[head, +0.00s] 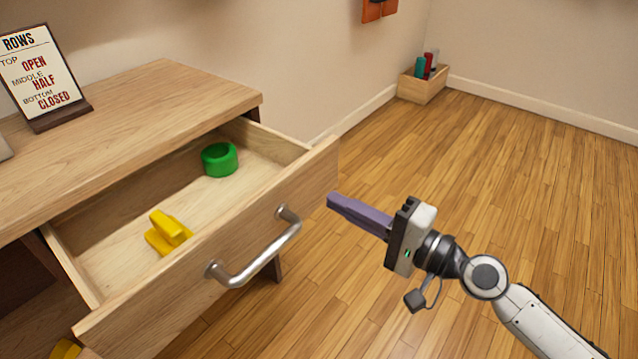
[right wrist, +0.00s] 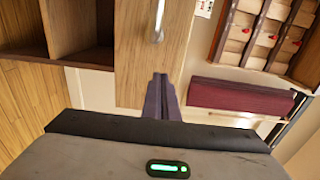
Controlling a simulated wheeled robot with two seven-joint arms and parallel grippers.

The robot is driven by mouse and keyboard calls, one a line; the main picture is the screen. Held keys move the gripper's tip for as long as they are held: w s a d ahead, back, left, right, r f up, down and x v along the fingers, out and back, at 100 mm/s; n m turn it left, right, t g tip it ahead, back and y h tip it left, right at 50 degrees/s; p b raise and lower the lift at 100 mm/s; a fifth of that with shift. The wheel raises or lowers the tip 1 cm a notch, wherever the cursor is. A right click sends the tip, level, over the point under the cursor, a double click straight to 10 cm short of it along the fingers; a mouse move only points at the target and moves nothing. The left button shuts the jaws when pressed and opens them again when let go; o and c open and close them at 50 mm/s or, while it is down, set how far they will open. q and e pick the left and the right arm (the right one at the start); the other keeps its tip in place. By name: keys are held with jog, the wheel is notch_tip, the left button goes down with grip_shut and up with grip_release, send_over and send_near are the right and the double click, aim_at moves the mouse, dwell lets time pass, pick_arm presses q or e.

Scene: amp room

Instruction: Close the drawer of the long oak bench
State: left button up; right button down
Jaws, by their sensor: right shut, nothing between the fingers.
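The long oak bench (head: 165,88) stands at the left in the head view. Its drawer (head: 300,196) is pulled out, with a silver bar handle (head: 262,258) on its front. A green ring (head: 220,160) and a yellow object (head: 168,233) lie inside the drawer. My right gripper (head: 332,199) is shut and empty, its purple fingers close to the right end of the drawer front, to the right of the handle. I cannot tell whether they touch the front. In the right wrist view the closed fingers (right wrist: 160,92) point toward the wooden front and handle (right wrist: 158,22). My left gripper is not in view.
A sign (head: 40,75) stands on the bench top. A wooden box with bottles (head: 423,85) sits on the floor by the far wall corner. The wooden floor (head: 530,190) to the right is clear. The wrist view shows a maroon object (right wrist: 240,97) and a compartmented rack (right wrist: 262,35).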

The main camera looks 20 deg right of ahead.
aim_at(304, 185)
jog(key=shift+p+x, duration=0.4)
jog(key=shift+x, duration=2.3)
